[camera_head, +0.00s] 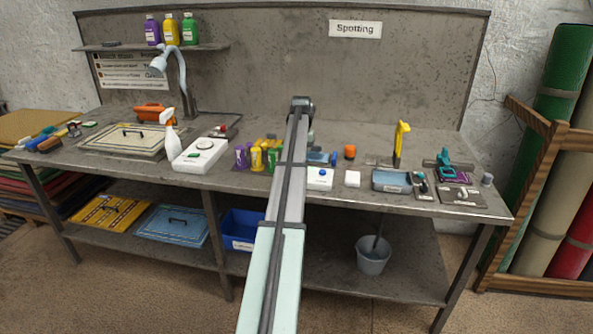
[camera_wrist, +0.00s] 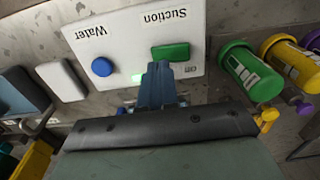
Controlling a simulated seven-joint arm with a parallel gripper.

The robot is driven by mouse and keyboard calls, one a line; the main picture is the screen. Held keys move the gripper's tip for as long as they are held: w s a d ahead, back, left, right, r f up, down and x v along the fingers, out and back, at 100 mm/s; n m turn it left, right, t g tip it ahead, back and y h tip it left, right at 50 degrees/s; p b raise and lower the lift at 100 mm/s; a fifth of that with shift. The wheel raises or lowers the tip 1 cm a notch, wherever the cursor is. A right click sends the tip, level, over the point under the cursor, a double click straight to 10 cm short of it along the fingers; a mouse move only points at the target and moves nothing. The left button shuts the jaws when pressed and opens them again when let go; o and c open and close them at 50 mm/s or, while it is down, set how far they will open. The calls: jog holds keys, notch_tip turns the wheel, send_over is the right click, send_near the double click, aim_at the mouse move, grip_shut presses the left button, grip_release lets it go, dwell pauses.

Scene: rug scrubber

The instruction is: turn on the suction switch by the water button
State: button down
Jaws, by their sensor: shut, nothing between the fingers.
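The white control box (camera_wrist: 140,40) shows upside down in the wrist view, with the printed words Water and Suction. A round blue button (camera_wrist: 102,67) sits by Water. A green rocker switch (camera_wrist: 171,52) sits by Suction, with a small label beside it that seems to read Off. A small green glow (camera_wrist: 136,78) shows on the box between button and switch. My gripper (camera_wrist: 159,68) is shut and empty, its tips right beside the green switch; I cannot tell whether they touch it. In the head view the box (camera_head: 320,185) is partly hidden by my arm.
A white block (camera_wrist: 61,80) lies on the button side.

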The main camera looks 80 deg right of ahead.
jog(key=shift+r, duration=2)
